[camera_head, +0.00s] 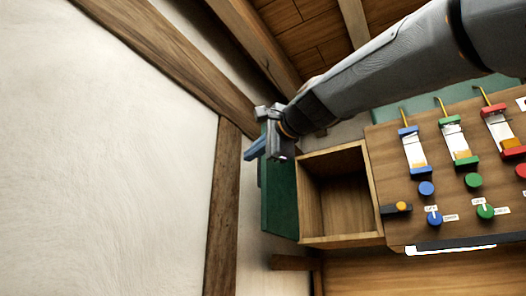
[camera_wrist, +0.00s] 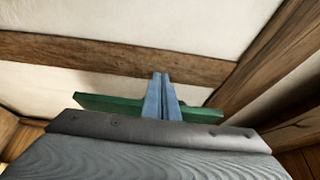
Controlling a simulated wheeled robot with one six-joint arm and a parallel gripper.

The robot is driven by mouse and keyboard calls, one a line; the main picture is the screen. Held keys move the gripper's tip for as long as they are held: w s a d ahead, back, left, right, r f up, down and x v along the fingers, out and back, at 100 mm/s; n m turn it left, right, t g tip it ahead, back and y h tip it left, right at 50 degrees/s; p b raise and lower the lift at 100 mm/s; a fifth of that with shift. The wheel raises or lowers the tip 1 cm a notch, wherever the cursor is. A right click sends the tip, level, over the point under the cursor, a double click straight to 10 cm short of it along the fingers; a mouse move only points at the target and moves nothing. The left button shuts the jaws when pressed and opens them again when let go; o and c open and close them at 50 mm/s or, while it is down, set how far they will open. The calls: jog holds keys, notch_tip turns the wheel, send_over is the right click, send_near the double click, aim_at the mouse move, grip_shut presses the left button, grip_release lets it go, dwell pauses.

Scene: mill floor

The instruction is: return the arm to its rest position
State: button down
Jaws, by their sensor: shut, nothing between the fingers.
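My gripper (camera_head: 252,153) is at the end of my grey arm, which reaches in from the upper right in the head view. Its two blue fingers are together and empty; they also show side by side in the wrist view (camera_wrist: 162,97). The gripper is at the upper edge of a green door panel (camera_head: 279,190), beside an open wooden box (camera_head: 340,240). The green panel also shows behind the fingers in the wrist view (camera_wrist: 105,103). I cannot tell whether the fingers touch it.
Right of the box is a wooden panel (camera_head: 396,140) with blue, green and red gauges, knobs and a yellow-black lever (camera_head: 396,208). A white wall (camera_head: 100,170) with timber beams (camera_head: 222,210) stands at the left. The box's inside looks empty.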

jog(key=shift+s+a, duration=0.4)
jog(key=shift+s, duration=0.1)
jog(key=shift+f, duration=0.1)
